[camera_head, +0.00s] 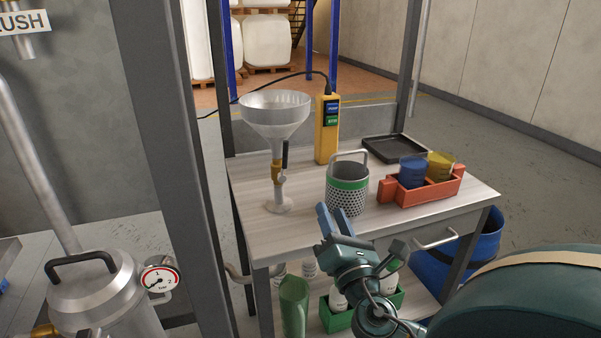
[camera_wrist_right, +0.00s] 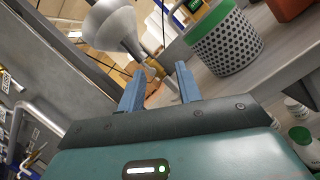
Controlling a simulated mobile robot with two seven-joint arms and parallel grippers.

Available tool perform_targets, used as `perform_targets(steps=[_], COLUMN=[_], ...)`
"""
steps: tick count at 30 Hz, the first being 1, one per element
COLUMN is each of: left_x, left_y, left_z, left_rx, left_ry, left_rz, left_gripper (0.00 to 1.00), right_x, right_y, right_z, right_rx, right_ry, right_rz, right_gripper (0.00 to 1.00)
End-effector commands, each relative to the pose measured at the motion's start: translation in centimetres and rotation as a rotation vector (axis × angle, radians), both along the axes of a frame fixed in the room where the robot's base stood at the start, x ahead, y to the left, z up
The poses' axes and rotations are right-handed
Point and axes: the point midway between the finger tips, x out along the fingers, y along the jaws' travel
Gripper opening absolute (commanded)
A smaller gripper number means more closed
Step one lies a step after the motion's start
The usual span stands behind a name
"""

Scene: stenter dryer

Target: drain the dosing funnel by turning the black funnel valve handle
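The metal dosing funnel (camera_head: 274,116) stands on a thin stem on the table, left of its middle. A brass valve body (camera_head: 277,173) is on the stem, and its black handle (camera_head: 285,154) points upright beside the stem. My right gripper (camera_head: 328,208) is at the table's front edge, to the right of and below the valve, apart from it. In the right wrist view the gripper (camera_wrist_right: 158,82) has its blue fingers spread, with nothing between them. The funnel (camera_wrist_right: 112,26) and brass valve (camera_wrist_right: 151,70) show just beyond the fingertips. My left gripper is not in view.
On the table (camera_head: 241,185) stand a perforated green-banded basket (camera_head: 348,196), a yellow pendant (camera_head: 327,130), a red tray (camera_head: 450,187) with blue and yellow cups, and a black tray (camera_head: 395,148). A grey post (camera_head: 174,150) stands left. Bottles sit on the lower shelf.

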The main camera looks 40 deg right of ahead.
Motion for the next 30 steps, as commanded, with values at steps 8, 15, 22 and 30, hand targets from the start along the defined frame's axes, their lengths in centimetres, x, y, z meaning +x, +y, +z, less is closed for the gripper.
perform_targets(steps=[8,15,22,30], left_x=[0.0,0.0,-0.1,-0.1], left_y=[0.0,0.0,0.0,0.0], left_z=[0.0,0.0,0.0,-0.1], left_rx=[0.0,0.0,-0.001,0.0], left_ry=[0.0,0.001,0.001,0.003], left_rz=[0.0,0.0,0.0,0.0], left_gripper=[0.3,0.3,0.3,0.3], right_x=[-6.6,-11.4,-13.8,-11.8], right_y=[1.0,7.6,15.9,21.1], right_z=[-12.4,-18.5,-21.2,-21.6], right_rx=[1.232,1.812,2.255,2.53], right_ry=[0.046,0.144,0.273,0.286], right_rz=[-0.321,-0.584,-0.695,-0.421], right_gripper=[0.34,0.34,0.34,0.34])
